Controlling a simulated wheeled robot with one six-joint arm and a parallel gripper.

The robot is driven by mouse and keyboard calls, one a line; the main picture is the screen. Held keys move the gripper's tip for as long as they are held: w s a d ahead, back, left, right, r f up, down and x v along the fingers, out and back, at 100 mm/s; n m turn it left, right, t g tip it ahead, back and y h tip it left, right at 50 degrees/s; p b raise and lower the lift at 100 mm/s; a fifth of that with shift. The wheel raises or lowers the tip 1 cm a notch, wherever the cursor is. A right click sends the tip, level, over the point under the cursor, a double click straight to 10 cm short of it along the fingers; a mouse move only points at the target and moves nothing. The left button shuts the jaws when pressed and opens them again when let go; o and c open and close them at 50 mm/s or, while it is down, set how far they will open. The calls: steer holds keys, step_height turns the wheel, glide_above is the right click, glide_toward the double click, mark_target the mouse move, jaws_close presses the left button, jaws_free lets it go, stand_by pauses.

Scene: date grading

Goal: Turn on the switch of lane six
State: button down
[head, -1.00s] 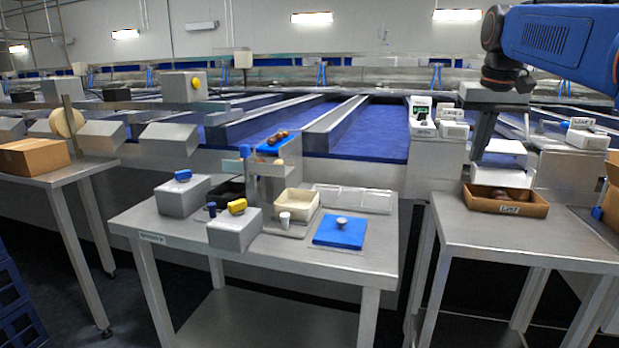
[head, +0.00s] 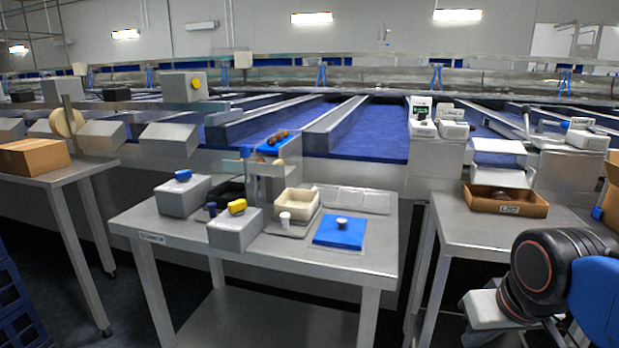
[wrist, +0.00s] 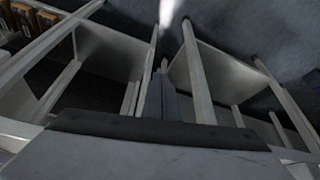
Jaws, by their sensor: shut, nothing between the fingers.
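Several white label boxes stand at the ends of the lanes at the right of the head view. One pair (head: 453,129) is by the middle lanes and another box (head: 588,139) is farther right. Their lettering is too small to read surely, so I cannot tell which is lane six. Beside the right box are a small blue-tipped part (head: 545,124) and a thin grey upright rod (head: 526,122); I cannot tell the switch's position. My gripper shows in the wrist view (wrist: 164,75), shut and empty, over the floor among table legs. In the head view my arm is low at the right.
The middle table (head: 270,262) holds grey boxes with a blue knob (head: 183,175) and a yellow knob (head: 237,206), a cream tray (head: 297,208) and a blue mat (head: 340,236). The right table (head: 470,235) holds a cardboard tray (head: 515,208). A dark floor gap separates the tables.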

steer(key=s+f, duration=0.2)
steer(key=f, duration=0.1)
steer(key=shift+a+f, duration=0.15)
